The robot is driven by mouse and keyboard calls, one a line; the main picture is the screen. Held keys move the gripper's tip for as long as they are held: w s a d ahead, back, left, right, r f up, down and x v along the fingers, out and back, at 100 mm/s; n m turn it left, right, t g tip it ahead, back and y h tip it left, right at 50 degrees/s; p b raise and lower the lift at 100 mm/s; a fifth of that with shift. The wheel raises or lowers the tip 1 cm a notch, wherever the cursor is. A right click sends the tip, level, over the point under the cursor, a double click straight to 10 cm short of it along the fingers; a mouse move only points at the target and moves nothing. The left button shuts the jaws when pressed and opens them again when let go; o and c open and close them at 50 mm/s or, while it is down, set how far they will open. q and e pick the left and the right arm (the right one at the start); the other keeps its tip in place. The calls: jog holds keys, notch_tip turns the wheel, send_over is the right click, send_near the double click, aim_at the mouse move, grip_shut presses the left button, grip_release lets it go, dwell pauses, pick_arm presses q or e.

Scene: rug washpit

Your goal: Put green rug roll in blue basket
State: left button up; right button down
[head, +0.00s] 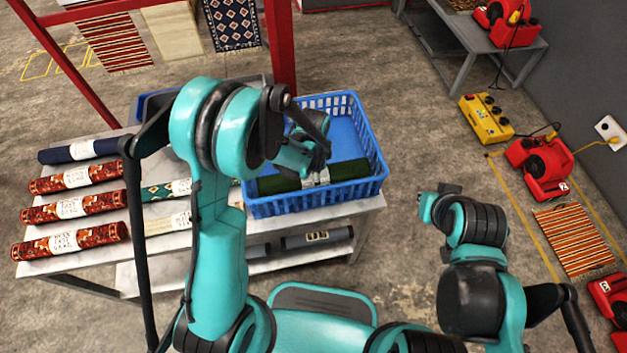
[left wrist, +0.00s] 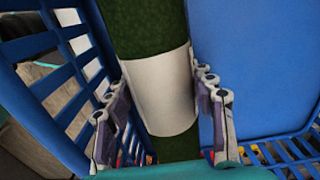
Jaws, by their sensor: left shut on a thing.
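The dark green rug roll (head: 350,170) with a white paper band lies lengthwise inside the blue basket (head: 345,197), along its near wall. My left gripper (head: 316,172) reaches down into the basket and is shut on the roll at its band. In the left wrist view, the fingers (left wrist: 163,118) sit on either side of the white band of the green roll (left wrist: 148,25), beside the slatted basket wall (left wrist: 62,85). Whether the roll rests on the basket floor cannot be told. My right gripper (head: 440,198) is away from the basket, over the floor; its fingers are unclear.
The basket stands at the right end of a grey table (head: 110,258). Patterned red rolls (head: 72,207), a navy roll (head: 80,150) and others lie to its left. A red post (head: 279,50) rises behind. Red machines (head: 540,165) stand on the floor at right.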

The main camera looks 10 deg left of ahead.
pick_arm(q)
jog(key=shift+f, duration=0.5)
jog(key=shift+f, duration=0.1)
jog(key=o, duration=1.7)
